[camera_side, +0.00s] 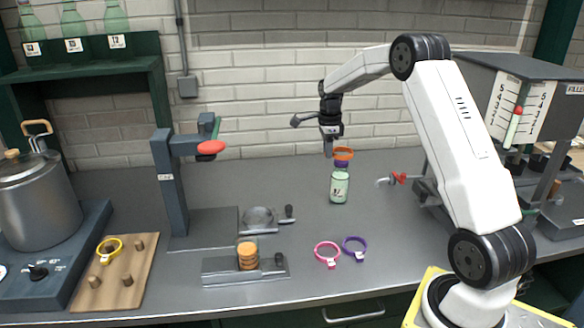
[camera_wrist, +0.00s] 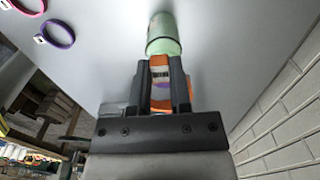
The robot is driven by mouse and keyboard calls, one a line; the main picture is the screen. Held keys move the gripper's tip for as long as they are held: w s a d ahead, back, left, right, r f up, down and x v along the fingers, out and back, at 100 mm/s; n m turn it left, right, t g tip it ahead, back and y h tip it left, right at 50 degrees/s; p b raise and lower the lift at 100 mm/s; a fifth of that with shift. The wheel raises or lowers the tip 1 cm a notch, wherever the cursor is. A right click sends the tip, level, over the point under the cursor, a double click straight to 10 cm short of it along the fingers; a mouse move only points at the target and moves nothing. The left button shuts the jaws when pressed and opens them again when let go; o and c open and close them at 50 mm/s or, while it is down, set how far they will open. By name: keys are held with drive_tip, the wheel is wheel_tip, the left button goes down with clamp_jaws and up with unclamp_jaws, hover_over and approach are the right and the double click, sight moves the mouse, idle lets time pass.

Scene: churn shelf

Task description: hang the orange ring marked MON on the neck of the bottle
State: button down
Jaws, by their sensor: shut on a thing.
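The bottle (camera_side: 339,188) is pale green with a white label and stands upright on the grey counter. A purple band shows at its top (camera_side: 341,163). The orange ring (camera_side: 344,152) is at the top of the bottle, just above the purple band. My gripper (camera_side: 329,152) points down beside it and is shut on the ring. In the wrist view the ring (camera_wrist: 159,62) is between the fingers (camera_wrist: 163,78), with the green bottle (camera_wrist: 164,36) beyond. I cannot tell whether the ring is around the neck or only over it. The MON mark is not readable.
A pink ring (camera_side: 327,256) and a purple ring (camera_side: 354,247) lie on the counter in front. A yellow ring (camera_side: 110,247) is on the pegged board. A red-handled tap (camera_side: 398,178) is right of the bottle.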

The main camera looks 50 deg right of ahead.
drive_tip(key=shift+f, duration=0.2)
idle(0.3)
drive_tip(key=shift+f, duration=1.05)
drive_tip(key=shift+f, duration=0.1)
drive_tip(key=shift+f, duration=0.8)
drive_tip(key=shift+f, duration=0.6)
idle(0.5)
drive_tip(key=shift+c, duration=1.8)
unclamp_jaws()
drive_tip(key=shift+r, duration=0.2)
drive_tip(key=shift+r, duration=3.35)
